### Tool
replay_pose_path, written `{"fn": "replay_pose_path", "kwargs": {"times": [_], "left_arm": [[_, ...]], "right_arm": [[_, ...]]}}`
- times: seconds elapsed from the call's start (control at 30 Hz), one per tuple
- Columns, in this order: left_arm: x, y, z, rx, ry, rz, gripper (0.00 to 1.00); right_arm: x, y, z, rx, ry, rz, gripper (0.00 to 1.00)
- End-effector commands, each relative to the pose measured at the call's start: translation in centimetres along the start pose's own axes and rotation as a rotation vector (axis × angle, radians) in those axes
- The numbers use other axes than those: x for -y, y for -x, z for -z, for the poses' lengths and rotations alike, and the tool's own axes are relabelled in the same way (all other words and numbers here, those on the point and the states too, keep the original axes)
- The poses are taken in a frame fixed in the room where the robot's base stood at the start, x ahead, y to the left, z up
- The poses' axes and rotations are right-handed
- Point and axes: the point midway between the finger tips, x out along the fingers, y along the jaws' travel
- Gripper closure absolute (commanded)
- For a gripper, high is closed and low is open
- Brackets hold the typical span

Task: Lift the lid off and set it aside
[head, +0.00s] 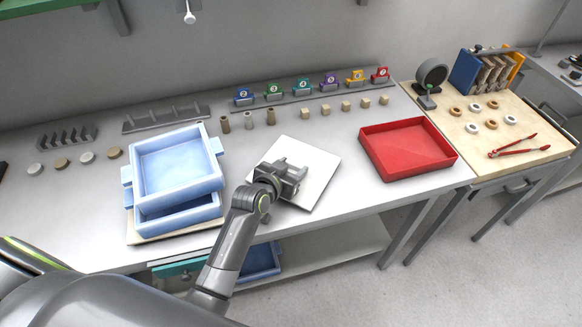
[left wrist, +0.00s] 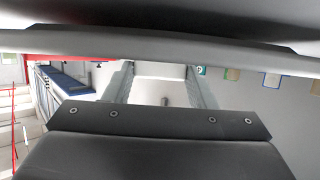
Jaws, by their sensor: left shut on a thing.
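A white square plate, which looks like the lid (head: 320,163), is at the middle of the bench, to the right of the blue boxes. My left gripper (head: 286,170) is over its left part, shut on it; the exact grip is hard to make out. I cannot tell whether the plate touches the bench. Two light blue open boxes, an upper one (head: 219,180) and a lower one (head: 180,217), are stacked on a pale board at the left. The left wrist view shows a pale surface (left wrist: 160,90) between grey finger-like parts. My right gripper is not in view.
An empty red tray (head: 452,161) stands to the right. Grey racks (head: 167,118) stand at the back left. Bare bench separates plate and red tray.

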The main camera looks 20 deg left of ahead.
Motion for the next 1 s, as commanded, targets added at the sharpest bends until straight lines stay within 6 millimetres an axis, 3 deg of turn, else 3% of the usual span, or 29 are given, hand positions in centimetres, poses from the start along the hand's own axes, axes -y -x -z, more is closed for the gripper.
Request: {"fn": "replay_pose_path", "kwargs": {"times": [0.9, 0.93, 1.0], "left_arm": [[-0.1, -0.6, -2.0, 0.012, 0.013, -0.003, 0.89], [-0.1, -0.6, -2.0, 0.012, 0.013, -0.003, 0.48], [-0.1, -0.6, -2.1, 0.012, 0.014, -0.003, 0.39]], "right_arm": [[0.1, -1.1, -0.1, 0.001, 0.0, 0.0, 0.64], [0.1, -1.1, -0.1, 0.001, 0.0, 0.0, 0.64], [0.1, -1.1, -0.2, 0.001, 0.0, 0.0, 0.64]]}}
